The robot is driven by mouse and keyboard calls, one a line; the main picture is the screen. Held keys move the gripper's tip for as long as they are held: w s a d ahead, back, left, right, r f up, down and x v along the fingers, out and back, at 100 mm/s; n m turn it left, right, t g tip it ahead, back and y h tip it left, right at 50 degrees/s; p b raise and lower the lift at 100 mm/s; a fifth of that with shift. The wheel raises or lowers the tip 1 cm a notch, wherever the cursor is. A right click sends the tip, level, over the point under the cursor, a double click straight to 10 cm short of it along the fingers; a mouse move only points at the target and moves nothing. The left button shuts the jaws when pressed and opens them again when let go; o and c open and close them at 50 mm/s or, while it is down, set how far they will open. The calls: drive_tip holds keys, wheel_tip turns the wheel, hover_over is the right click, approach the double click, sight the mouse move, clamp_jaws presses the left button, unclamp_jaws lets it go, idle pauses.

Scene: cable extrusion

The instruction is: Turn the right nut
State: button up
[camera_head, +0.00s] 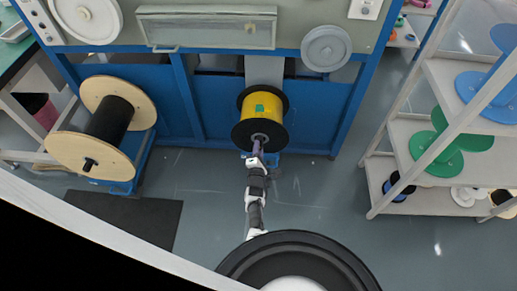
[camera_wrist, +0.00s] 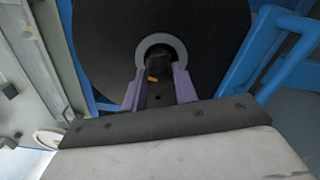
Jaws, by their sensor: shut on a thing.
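The yellow cable spool (camera_head: 261,106) with black flanges is mounted on the blue machine, right of the wooden spool. At the middle of its near flange is a grey round hub with the right nut (camera_head: 260,138) at the shaft end. My gripper (camera_head: 257,149) reaches this hub from the front. In the wrist view the purple fingers of my gripper (camera_wrist: 159,76) stand on both sides of the dark nut (camera_wrist: 160,68), shut on it. A small orange mark shows there. The grey ring (camera_wrist: 181,47) surrounds it on the black flange. The exact contact is partly hidden.
A wooden-flanged spool (camera_head: 140,98) with black cable stands at left. The blue machine frame (camera_head: 319,115) rises behind. A white shelf (camera_head: 425,196) with green and blue spools stands at right. A dark mat (camera_head: 130,219) lies at left; the floor around my arm is clear.

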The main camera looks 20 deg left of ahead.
drive_tip(key=shift+w+r+n, duration=0.1)
drive_tip(key=shift+r+n, duration=0.1)
drive_tip(key=shift+n, duration=1.3)
drive_tip(key=o, duration=1)
drive_tip(key=shift+f, duration=0.1)
drive_tip(key=shift+c, duration=0.2)
drive_tip(key=p+v, duration=0.3)
drive_tip(key=v, duration=1.1)
